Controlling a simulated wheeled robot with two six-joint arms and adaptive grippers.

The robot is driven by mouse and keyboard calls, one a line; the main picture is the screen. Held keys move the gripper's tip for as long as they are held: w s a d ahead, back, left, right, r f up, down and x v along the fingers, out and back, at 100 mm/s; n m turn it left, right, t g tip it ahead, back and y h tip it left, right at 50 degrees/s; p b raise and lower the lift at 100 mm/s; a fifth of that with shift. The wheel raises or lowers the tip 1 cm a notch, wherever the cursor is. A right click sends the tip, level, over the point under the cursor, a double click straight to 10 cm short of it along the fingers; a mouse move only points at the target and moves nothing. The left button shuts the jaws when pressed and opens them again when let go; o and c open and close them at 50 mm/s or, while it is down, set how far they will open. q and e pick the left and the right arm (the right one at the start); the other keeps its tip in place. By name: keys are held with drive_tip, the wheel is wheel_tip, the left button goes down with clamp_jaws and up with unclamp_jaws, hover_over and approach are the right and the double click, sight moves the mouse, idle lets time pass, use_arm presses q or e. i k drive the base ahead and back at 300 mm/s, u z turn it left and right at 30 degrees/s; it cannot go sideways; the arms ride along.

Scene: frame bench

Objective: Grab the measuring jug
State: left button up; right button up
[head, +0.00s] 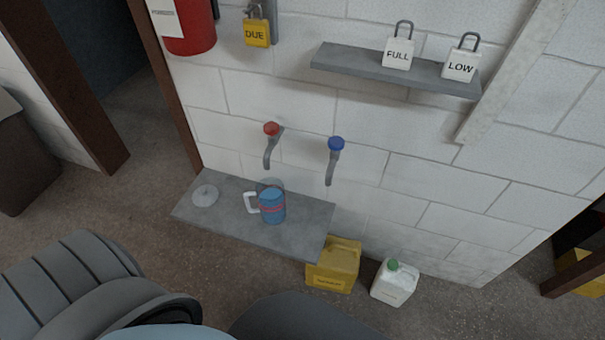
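The measuring jug (272,207) stands upright on a grey slab shelf (235,230) against the wall, below and close to the red-topped tap. It has a clear upper part, a blue lower part with a reddish band, and a white handle pointing left. A round, pale lid-like disc (205,195) lies on the slab to the left of the jug. Neither of my grippers shows in the head view, and nothing is holding the jug.
Above the slab are a red-topped tap (271,131) and a blue-topped tap (336,146). A yellow can (333,270) and a white, green-capped can (394,282) stand on the floor right of the slab. A wall shelf (350,66) holds FULL and LOW padlock-shaped tags.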

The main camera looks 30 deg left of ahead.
sight(270, 192)
drive_tip(key=u, duration=0.4)
drive_tip(key=i, duration=1.05)
drive_tip(key=u, duration=0.65)
